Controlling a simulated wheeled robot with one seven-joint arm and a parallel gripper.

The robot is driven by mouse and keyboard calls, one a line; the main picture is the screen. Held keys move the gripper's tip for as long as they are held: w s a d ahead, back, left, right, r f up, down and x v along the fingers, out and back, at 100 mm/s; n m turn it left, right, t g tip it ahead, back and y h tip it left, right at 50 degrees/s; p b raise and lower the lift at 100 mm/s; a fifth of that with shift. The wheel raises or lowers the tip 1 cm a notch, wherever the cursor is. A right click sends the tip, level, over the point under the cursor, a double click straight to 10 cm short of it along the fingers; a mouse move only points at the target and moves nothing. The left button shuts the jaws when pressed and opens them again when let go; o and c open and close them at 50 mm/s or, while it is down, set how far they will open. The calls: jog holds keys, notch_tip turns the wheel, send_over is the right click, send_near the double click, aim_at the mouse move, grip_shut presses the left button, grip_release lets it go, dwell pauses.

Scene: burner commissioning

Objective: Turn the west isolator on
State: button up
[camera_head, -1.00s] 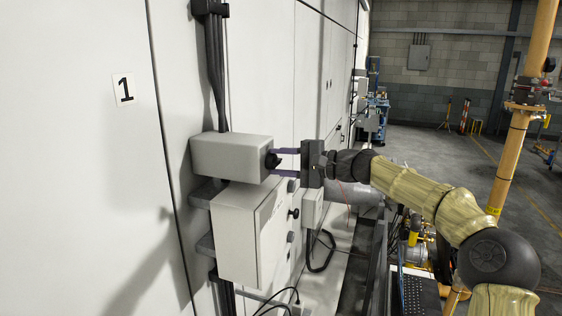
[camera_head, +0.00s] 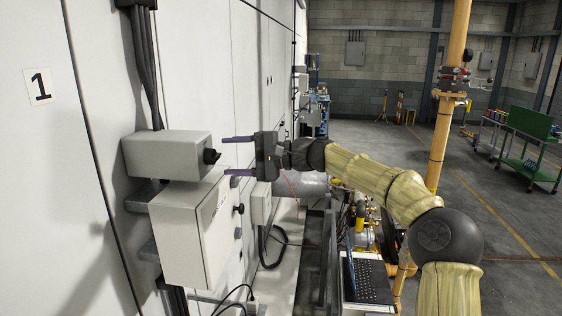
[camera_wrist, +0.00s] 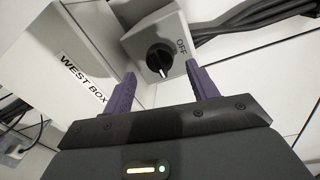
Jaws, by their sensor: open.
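The west isolator is a grey box (camera_head: 165,156) on the white panel wall, with a black rotary knob (camera_head: 211,156) on its right-hand face. In the wrist view the knob (camera_wrist: 159,59) has a white pointer mark toward the bottom of the picture, away from the word OFF on the face (camera_wrist: 181,46). No ON word is visible there. My gripper (camera_head: 228,156) is open and empty, its purple fingers pointing at the knob with a small gap. In the wrist view the knob appears between and beyond the fingertips (camera_wrist: 161,73).
Below the isolator hangs a larger white box (camera_head: 190,230); the wrist view shows a WEST BOX label (camera_wrist: 83,77). Black cables (camera_head: 143,60) rise above the isolator. A laptop (camera_head: 367,280) and pipework stand below my arm. Open floor lies at the right.

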jog(key=s+d+r+b, duration=0.1)
jog(key=d+b, duration=0.3)
jog(key=d, duration=0.9)
jog(key=shift+s+d+b, duration=0.35)
jog(key=shift+s+d, duration=0.05)
jog(key=shift+s, duration=0.05)
jog(key=s+a+f+h, duration=0.1)
jog(key=s+f+h, duration=0.15)
jog(key=f, duration=0.55)
jog(key=s+a+f+h+b, duration=0.15)
jog(key=f+h, duration=0.25)
jog(key=f, duration=0.5)
jog(key=s+a+f+h, duration=0.2)
jog(key=f+h, duration=0.1)
jog(key=f, duration=0.5)
jog(key=s+d+f+n+h, duration=0.2)
jog(key=s+d+f+h, duration=0.1)
jog(key=s+d+f, duration=0.5)
jog(key=s+d+f+n+h+b, duration=0.1)
jog(key=s+d+f+h, duration=0.3)
jog(key=s+d+f, duration=0.4)
jog(key=s+d+n, duration=0.1)
jog(key=s+d, duration=0.1)
jog(key=s, duration=0.4)
jog(key=shift+f, duration=0.35)
